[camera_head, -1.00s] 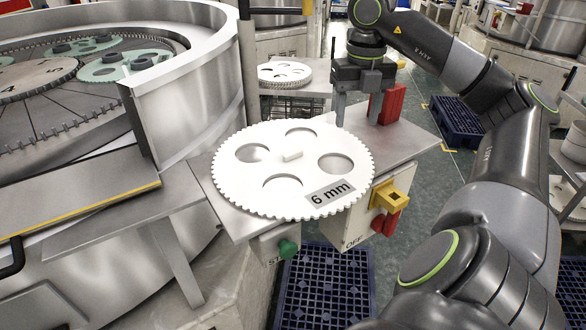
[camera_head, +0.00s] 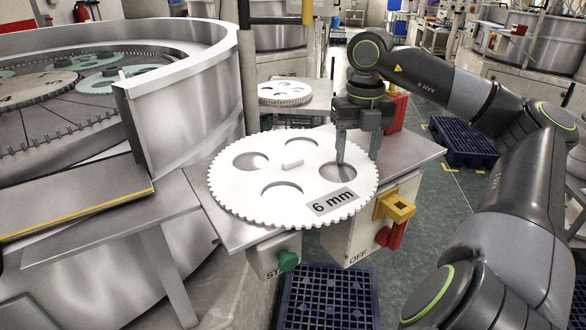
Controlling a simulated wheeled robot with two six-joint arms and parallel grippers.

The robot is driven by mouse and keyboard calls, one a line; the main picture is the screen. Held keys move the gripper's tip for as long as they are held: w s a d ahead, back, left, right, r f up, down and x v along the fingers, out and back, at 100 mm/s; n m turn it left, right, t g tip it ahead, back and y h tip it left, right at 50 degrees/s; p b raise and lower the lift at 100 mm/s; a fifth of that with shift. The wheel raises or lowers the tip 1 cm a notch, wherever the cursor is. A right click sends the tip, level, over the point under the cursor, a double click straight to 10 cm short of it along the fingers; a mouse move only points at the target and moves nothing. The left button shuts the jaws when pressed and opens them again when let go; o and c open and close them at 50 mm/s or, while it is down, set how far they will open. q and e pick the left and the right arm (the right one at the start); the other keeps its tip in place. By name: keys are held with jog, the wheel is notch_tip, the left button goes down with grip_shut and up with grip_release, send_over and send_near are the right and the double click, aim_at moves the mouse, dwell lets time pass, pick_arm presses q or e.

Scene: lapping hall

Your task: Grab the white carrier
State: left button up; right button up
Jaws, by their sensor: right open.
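The white carrier (camera_head: 285,203) is a flat, toothed disc with several round holes, a small raised block in the middle and a "6 mm" label. It lies on a grey metal shelf (camera_head: 412,150) beside the large round machine. My right gripper (camera_head: 357,160) points down at the carrier's far right edge. Its two fingers are apart, one in front of the carrier near the right hole and the other by the rim. I cannot tell whether they touch it. My left gripper is not in view.
The lapping machine (camera_head: 185,105) with its high steel wall stands at the left. Another stack of white discs (camera_head: 285,93) sits on a table behind. A yellow and red switch (camera_head: 394,208) and a green button (camera_head: 288,261) are below the shelf. Blue crates (camera_head: 328,300) stand on the floor.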

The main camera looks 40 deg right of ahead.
jog(key=shift+c, duration=0.2)
jog(key=c, duration=1.1)
jog(key=shift+r, duration=0.15)
notch_tip(320, 180, up, 7)
jog(key=p, duration=0.4)
jog(key=shift+r+p, duration=0.1)
jog(key=shift+p, duration=0.2)
grip_shut()
jog(key=shift+r+p, duration=1.25)
jog(key=shift+p, duration=0.05)
